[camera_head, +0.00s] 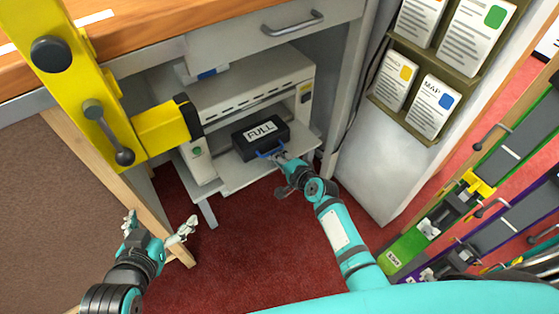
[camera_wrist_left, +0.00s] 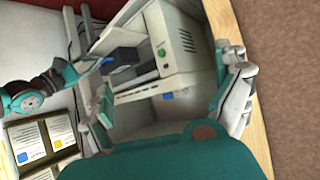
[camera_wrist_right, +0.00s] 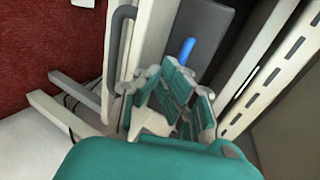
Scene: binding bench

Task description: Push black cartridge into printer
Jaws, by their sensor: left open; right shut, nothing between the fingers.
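The black cartridge (camera_head: 260,138), labelled FULL, sits on the open front tray (camera_head: 240,175) of the white printer (camera_head: 250,85), partly under its body. It has a blue handle (camera_head: 270,152) at the front. My right gripper (camera_head: 280,160) is shut at the cartridge's front by the handle; whether it touches is hard to tell. In the right wrist view the dark cartridge (camera_wrist_right: 205,30) and blue handle (camera_wrist_right: 187,50) lie just beyond the fingers. My left gripper (camera_head: 158,228) is open and empty, low at the left, well away from the printer. The left wrist view shows the printer (camera_wrist_left: 175,45) between its fingers.
A yellow clamp-like frame (camera_head: 95,85) stands at the left, its arm reaching the printer's left side. A drawer with a grey handle (camera_head: 292,23) is above. Card racks (camera_head: 425,60) hang at the right. Red floor (camera_head: 240,250) is open in front.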

